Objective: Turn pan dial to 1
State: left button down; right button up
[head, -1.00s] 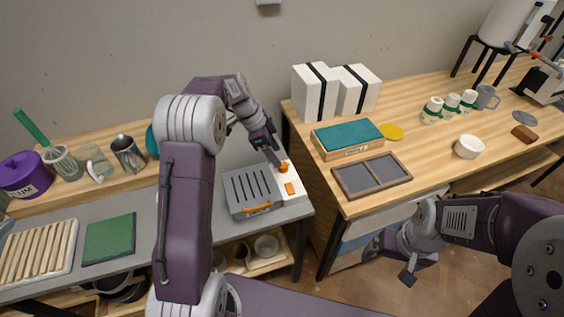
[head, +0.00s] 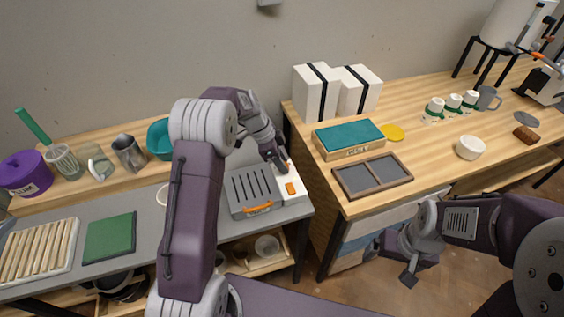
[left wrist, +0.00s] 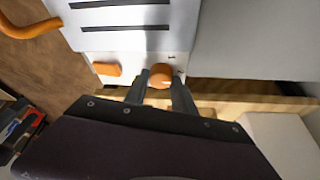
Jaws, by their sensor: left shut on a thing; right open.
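The orange round dial (left wrist: 162,76) sits on the white panel beside the grey slotted pan unit (head: 250,190). My left gripper (head: 280,164) reaches down to it from above; in the left wrist view its two dark fingers (left wrist: 160,92) stand on either side of the dial, shut on it. The gripper largely hides the dial in the head view. I cannot read any numbers or mark on it. An orange rectangular switch (head: 291,188) lies next to the dial on the same panel. My right gripper (head: 408,276) is open and empty, low over the floor at the right.
A wooden table (head: 430,155) adjoins at the right, with a dark two-part tray (head: 372,176) near its corner and white boxes (head: 315,92) behind. An orange handle (head: 257,208) juts from the unit's front. A green mat (head: 110,237) lies to the left.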

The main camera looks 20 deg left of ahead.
pick_arm(q)
jog(key=shift+f+n+t+b, duration=0.1)
jog(key=shift+n+t+b, duration=0.4)
jog(key=shift+n, duration=0.4)
jog(key=shift+s+n+y+b, duration=0.1)
jog(key=shift+n+y+b, duration=0.3)
jog(key=shift+n, duration=0.5)
jog(key=n, duration=0.1)
jog(key=n+t, duration=0.1)
jog(key=shift+s+d+r+n+y, duration=0.1)
jog(key=shift+d+r+n+y, duration=0.1)
jog(key=shift+n+y, duration=0.2)
jog(key=shift+r+n+y+p, duration=0.1)
jog(key=shift+n+y+p, duration=0.2)
jog(key=shift+n+p, duration=0.4)
jog(key=shift+r+n+t+p, duration=0.1)
jog(key=shift+n+t+p, duration=0.2)
jog(key=shift+n+p, duration=0.45)
jog(key=shift+n+y+p, duration=0.6)
jog(key=shift+n+p, duration=0.45)
jog(key=shift+p, duration=0.15)
jog(key=shift+f+n+t+p, duration=0.25)
jog(key=shift+n+t+p, duration=0.05)
jog(key=shift+p, duration=0.05)
